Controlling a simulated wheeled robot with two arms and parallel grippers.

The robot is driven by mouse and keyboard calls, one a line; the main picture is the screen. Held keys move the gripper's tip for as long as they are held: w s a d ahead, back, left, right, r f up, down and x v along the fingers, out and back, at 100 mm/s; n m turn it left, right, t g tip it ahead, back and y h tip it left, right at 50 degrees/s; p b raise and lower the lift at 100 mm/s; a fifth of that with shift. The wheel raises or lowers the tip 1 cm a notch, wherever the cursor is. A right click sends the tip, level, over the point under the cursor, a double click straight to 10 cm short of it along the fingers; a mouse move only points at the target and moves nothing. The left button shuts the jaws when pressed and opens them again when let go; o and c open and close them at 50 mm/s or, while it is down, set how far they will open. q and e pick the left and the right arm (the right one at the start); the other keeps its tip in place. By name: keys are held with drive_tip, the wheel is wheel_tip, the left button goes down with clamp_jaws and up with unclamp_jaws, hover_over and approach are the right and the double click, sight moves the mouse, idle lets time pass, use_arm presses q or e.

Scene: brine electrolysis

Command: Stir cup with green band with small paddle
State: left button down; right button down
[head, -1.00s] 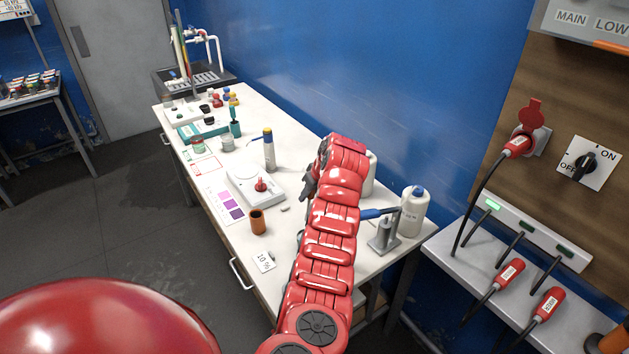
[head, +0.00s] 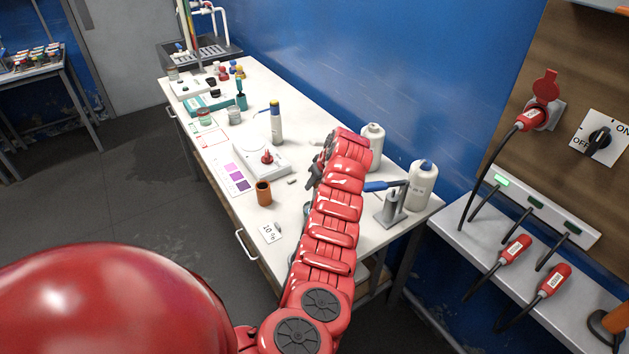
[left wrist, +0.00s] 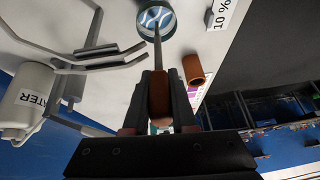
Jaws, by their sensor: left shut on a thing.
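In the left wrist view my left gripper (left wrist: 160,105) is shut on the brown handle of the small paddle (left wrist: 158,90). The paddle's thin shaft runs up the picture to a round cup with a dark green band (left wrist: 167,31). The shaft's end lies over or inside the cup's blue-and-white patterned opening; I cannot tell how deep. In the head view my left gripper (head: 318,168) is partly hidden by my red arm over the table. The cup and paddle are not clearly seen there. My right gripper is not in view.
A brown cup (head: 264,193) and a "10 %" card (head: 270,232) are left of my arm. A grey stand with a blue handle (head: 392,205) and white bottles (head: 422,184) are to its right. A white device (head: 262,158) and marker-like bottle (head: 276,122) stand farther back.

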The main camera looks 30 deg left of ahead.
sight(313, 195)
use_arm(q)
drive_tip(key=shift+a+f+b, duration=0.1)
drive_tip(key=shift+f+b, duration=1.75)
drive_tip(key=shift+f, duration=0.75)
